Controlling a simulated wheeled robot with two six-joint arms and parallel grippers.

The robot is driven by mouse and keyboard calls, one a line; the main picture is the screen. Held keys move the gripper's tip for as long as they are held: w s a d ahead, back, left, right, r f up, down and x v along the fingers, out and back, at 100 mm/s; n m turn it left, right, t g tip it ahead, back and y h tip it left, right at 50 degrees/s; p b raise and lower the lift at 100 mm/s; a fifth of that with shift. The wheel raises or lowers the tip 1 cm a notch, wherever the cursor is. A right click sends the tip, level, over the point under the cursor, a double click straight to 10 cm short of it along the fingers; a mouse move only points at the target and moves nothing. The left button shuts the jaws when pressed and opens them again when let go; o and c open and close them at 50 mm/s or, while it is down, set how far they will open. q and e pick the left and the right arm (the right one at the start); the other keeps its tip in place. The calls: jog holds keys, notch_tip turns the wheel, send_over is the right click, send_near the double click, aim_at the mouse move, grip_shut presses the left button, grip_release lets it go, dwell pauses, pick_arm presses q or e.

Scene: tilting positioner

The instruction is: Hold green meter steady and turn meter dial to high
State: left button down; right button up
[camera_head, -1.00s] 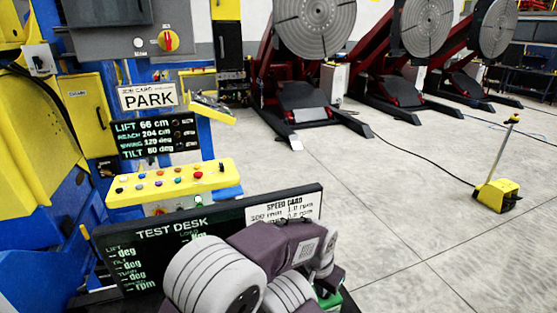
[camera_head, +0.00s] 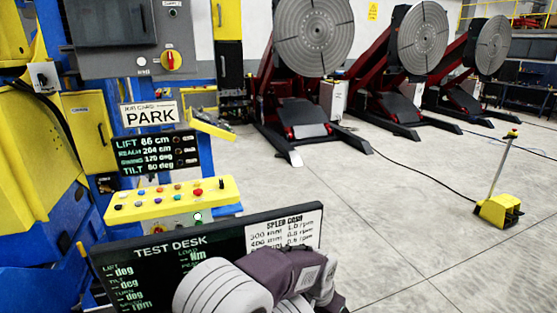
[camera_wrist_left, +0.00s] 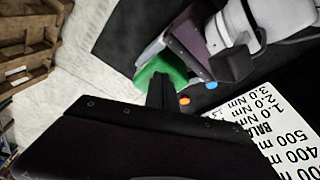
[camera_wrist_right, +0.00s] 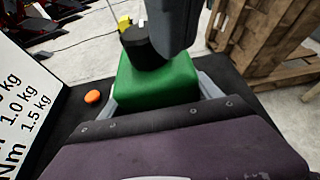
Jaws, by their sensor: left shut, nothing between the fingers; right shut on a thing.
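The green meter (camera_wrist_right: 158,85) stands on the dark desk in the right wrist view, with a black round dial (camera_wrist_right: 140,45) on top. The grey fingers of my right gripper (camera_wrist_right: 160,98) are on both sides of its body, shut on it. My left gripper (camera_wrist_left: 163,90) is shut and empty; its dark fingers come down by the dial in the right wrist view, and I cannot tell whether they touch it. The left wrist view shows the green meter (camera_wrist_left: 160,70) just beyond these fingertips, its dial hidden. The meter is out of sight in the head view.
The test desk screen (camera_head: 130,275) and a white speed card (camera_head: 285,230) stand behind my arms. An orange button (camera_wrist_right: 92,97) and a blue button (camera_wrist_left: 211,85) are near the meter. Wooden pallets (camera_wrist_right: 265,40) stand beyond the desk. A yellow pedal (camera_head: 498,210) is on open floor.

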pick_arm(q)
jog(key=shift+w+a, duration=0.55)
dwell(0.4)
jog(key=shift+a, duration=0.1)
notch_tip(320, 180, up, 6)
jog(key=shift+s+a, duration=0.25)
jog(key=shift+s, duration=0.05)
dwell(0.5)
jog(key=shift+r, duration=0.1)
